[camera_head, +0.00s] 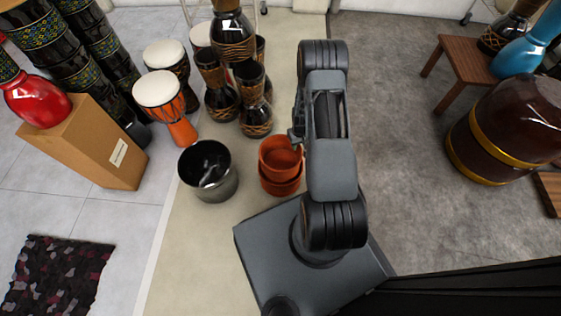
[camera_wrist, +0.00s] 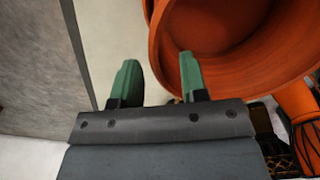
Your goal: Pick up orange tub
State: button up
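An orange tub (camera_head: 281,146) stands on the beige floor strip just left of my arm, and seems stacked in a second orange tub (camera_head: 281,187). In the wrist view the tub (camera_wrist: 235,75) fills the upper right, with its open inside facing the camera. My gripper (camera_wrist: 158,72) has green fingers spread apart with nothing held between them. The right finger overlaps the tub's near wall in the picture; the left finger is over the floor outside it. I cannot tell whether either touches. In the head view the fingers are mostly hidden by my arm.
A dark metal pot (camera_head: 209,171) stands close left of the tubs. Several goblet drums (camera_head: 255,115) stand just behind them. An orange drum with a white head (camera_head: 166,105) is farther left. The grey floor to the right is clear up to a large brown barrel (camera_head: 505,130).

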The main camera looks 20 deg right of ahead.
aim_at(298, 149)
notch_tip(298, 149, down, 5)
jog(key=b, duration=0.3)
jog(key=shift+f, duration=0.1)
grip_shut()
dwell(0.4)
